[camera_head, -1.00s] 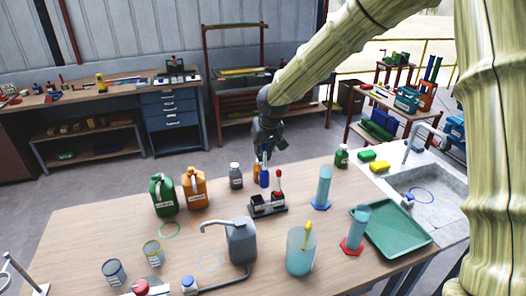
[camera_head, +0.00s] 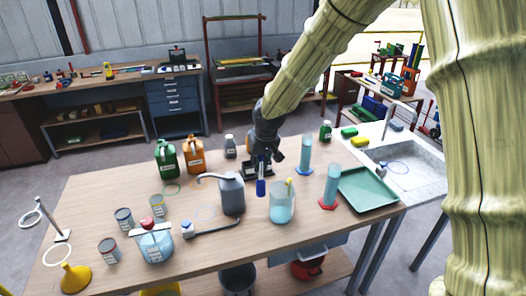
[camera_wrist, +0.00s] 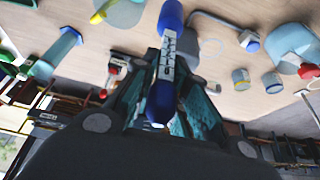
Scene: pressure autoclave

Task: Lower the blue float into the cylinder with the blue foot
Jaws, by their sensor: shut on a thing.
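My gripper (camera_head: 264,160) is shut on the blue float (camera_head: 261,187), which hangs down from the fingers with its lower end free. In the wrist view the float (camera_wrist: 166,60) lies between my fingers, with a label on its pale stem. The cylinder with the blue foot (camera_head: 306,150) stands upright on the table, to the right of my gripper and apart from the float. It also shows at the upper left of the wrist view (camera_wrist: 56,52).
The cylinder with the red foot (camera_head: 331,186) stands nearby, left of the green tray (camera_head: 368,192). A beaker with a yellow float (camera_head: 282,207) and a grey can (camera_head: 231,194) stand in front of the held float. A sink (camera_head: 405,175) is at the right.

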